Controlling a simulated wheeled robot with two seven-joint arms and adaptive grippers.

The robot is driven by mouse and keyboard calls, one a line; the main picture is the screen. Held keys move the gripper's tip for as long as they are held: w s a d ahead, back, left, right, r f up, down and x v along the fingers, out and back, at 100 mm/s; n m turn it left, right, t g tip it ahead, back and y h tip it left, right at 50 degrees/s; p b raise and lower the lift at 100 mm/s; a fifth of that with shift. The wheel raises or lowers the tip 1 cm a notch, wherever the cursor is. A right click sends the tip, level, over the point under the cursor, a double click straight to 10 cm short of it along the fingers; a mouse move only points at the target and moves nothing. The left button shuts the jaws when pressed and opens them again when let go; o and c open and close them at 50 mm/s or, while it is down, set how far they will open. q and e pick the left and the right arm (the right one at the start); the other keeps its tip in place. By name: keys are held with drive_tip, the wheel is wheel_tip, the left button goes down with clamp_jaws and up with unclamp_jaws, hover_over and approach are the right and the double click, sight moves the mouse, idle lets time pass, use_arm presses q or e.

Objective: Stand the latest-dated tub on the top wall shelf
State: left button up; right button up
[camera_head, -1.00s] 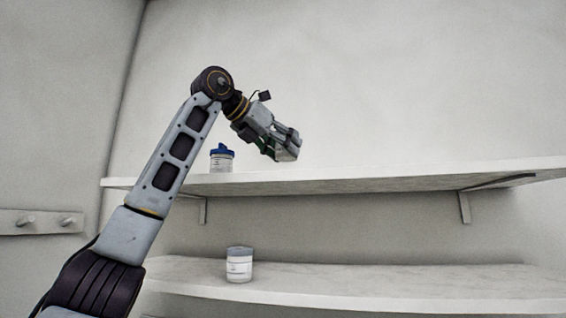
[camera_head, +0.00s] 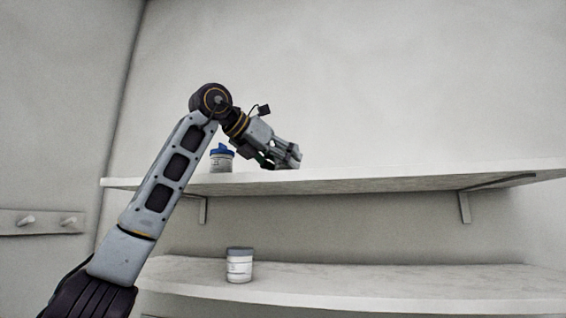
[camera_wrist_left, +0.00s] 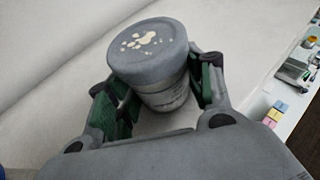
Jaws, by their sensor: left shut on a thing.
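My left gripper (camera_head: 290,160) is shut on a tub (camera_wrist_left: 165,92). In the left wrist view the tub has a grey lid with cream-coloured spots, and it sits between the green finger pads. In the head view the gripper is low over the top wall shelf (camera_head: 380,180), near its front edge, and mostly hides the held tub. I cannot tell whether the tub's base touches the shelf. A white tub with a blue lid (camera_head: 221,158) stands on the same shelf, left of the gripper and partly behind the arm. My right gripper is not in view.
A white tub with a grey lid (camera_head: 239,265) stands on the lower shelf (camera_head: 400,286). The top shelf is clear to the right of my gripper. Pegs (camera_head: 27,221) are on the left wall. Small coloured blocks (camera_wrist_left: 276,112) lie far below, beyond the shelf edge.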

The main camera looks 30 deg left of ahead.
use_arm(q)
drive_tip(key=shift+f, duration=0.45)
